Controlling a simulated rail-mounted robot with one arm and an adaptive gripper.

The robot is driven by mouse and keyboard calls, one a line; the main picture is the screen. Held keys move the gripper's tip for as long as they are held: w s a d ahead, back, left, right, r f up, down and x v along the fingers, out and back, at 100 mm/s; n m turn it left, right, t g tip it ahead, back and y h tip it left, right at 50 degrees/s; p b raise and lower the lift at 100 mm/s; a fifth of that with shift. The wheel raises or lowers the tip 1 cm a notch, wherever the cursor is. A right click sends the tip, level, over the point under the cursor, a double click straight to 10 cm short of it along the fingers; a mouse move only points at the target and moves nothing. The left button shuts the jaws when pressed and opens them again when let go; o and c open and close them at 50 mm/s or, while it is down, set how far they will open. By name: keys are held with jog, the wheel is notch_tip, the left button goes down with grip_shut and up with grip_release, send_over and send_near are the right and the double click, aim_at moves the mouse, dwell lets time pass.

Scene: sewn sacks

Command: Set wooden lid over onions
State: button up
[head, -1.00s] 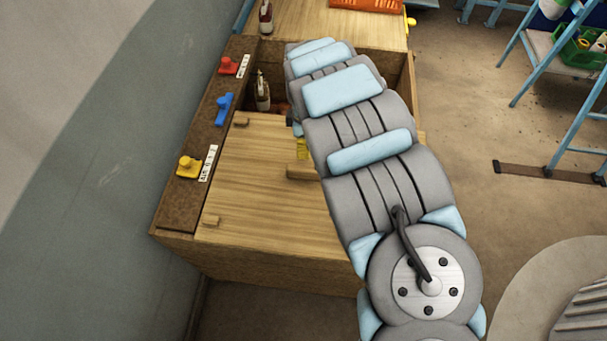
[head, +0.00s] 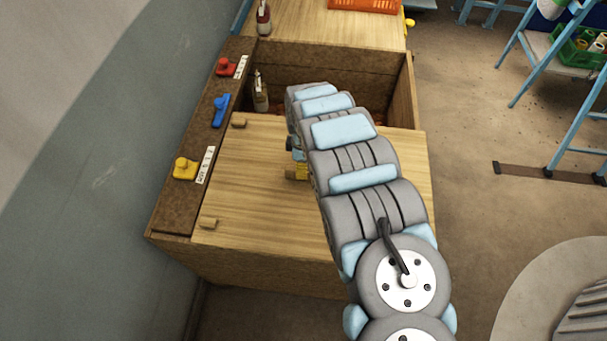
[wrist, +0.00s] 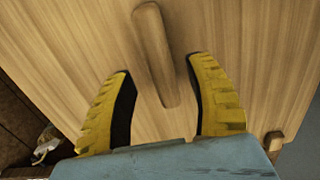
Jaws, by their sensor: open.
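The wooden lid (head: 240,180) is a light board with small blocks at its left corners. It lies flat over the near part of a wooden bin, and the far part stands open. My gripper (head: 298,170) is over the middle of the lid, partly hidden by my arm. In the wrist view my gripper (wrist: 160,66) is open, its yellow fingers on either side of the lid's bar handle (wrist: 153,50), with gaps on both sides. Reddish contents (head: 274,119) show faintly in the open part; I cannot tell whether they are onions.
A bottle (head: 260,92) stands at the open part's left side, another (head: 264,18) farther back. Red (head: 226,68), blue (head: 221,110) and yellow (head: 185,168) knobs sit on the brown left ledge. An orange crate (head: 365,5) lies on the far wooden top. A wall rises at left.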

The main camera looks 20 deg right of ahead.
jog(key=shift+a+f, duration=0.1)
jog(key=shift+f, duration=2.85)
grip_shut()
